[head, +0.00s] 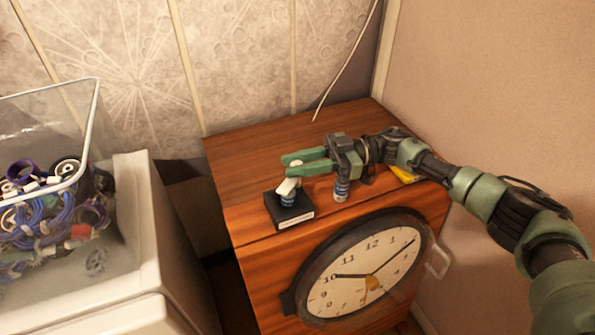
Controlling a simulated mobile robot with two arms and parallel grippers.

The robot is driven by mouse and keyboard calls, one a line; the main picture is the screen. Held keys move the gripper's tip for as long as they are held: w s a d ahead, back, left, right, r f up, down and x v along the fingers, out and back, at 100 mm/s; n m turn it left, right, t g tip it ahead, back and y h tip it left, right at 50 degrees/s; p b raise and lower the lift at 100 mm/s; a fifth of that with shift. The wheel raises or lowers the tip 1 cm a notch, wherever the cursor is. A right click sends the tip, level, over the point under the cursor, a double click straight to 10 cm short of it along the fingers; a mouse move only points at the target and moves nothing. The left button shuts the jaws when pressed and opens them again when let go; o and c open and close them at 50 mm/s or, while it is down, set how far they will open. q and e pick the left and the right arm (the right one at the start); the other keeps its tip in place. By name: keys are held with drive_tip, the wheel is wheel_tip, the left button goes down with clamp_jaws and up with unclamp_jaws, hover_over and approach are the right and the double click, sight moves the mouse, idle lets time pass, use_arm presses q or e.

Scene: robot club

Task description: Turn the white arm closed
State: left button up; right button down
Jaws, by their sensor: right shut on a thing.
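The white arm (287,187) is a small white lever on a blue post on a black block (291,211). The block sits near the front left edge of the wooden cabinet top. My right gripper (297,163) reaches in from the right, with its green fingers shut on the white arm. Part of the white arm shows between and below the fingertips; the rest is hidden by the fingers. My left gripper is not in view.
The wooden cabinet (235,160) carries a clock (340,278) on its front. A blue-and-white small item (342,188) and a yellow item (403,174) are near my right gripper. A clear bin (60,103) of cables stands left. The cabinet's back left top is clear.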

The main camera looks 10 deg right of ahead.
drive_tip(key=shift+r, duration=0.1)
idle(0.4)
drive_tip(key=c, duration=1.2)
unclamp_jaws()
drive_tip(key=shift+a, duration=0.1)
